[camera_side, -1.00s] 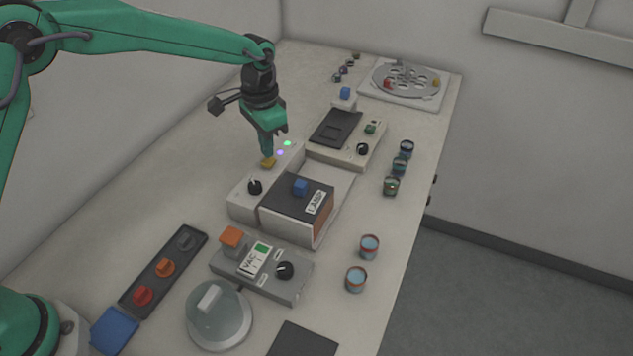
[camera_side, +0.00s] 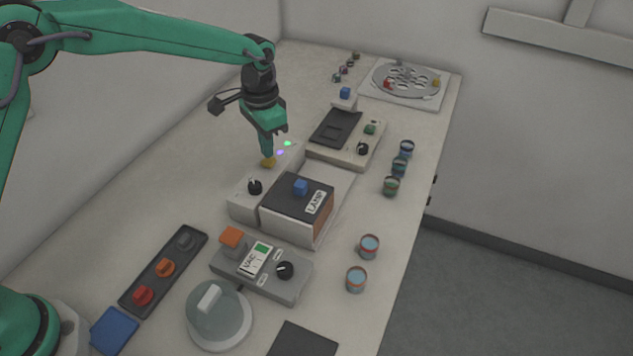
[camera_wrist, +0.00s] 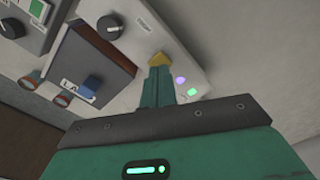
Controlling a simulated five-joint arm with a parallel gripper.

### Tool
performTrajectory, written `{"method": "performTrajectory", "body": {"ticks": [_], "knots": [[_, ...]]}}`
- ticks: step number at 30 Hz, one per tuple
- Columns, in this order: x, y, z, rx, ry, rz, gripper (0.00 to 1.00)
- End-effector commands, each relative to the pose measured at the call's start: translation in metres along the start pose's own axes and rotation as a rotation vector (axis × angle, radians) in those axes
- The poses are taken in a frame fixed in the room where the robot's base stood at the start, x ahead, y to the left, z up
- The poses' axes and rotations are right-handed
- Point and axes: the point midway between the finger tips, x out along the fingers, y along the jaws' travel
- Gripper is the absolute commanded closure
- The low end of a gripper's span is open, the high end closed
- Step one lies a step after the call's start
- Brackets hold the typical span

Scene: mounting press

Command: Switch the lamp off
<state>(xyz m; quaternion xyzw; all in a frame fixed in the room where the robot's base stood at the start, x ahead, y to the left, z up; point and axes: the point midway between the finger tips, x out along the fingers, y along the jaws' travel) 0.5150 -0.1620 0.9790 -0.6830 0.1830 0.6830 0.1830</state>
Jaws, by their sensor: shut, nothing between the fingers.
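The lamp unit (camera_side: 245,207) is a pale box with a black knob (camera_side: 255,187), a dark-topped drawer-like block (camera_side: 290,197) labelled LAMP with a blue cube handle, a yellow button (camera_side: 268,162), and a violet and a green light (camera_side: 288,143), both lit. My gripper (camera_side: 267,152) points down, its fingers shut and empty, with the tips at the yellow button. In the wrist view the closed fingers (camera_wrist: 160,82) reach the yellow button (camera_wrist: 161,59) and partly cover it. Whether it is pressed in, I cannot tell.
The VAC box (camera_side: 262,268) stands in front of the lamp unit, and another box with a black lid (camera_side: 337,128) stands behind it. Several small cups (camera_side: 369,246) line the right side. A dark tray of knobs (camera_side: 163,270) lies at front left. The left back of the table is clear.

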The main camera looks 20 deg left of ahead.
Motion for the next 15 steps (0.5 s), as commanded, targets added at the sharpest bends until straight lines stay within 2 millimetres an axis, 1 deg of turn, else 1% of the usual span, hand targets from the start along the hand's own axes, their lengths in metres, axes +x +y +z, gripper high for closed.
{"method": "performTrajectory", "body": {"ticks": [8,15], "knots": [[0.0014,0.0000,0.0001,0.000,-0.001,0.000,1.00],[0.0070,0.0000,0.0001,0.000,-0.001,0.000,1.00]]}}
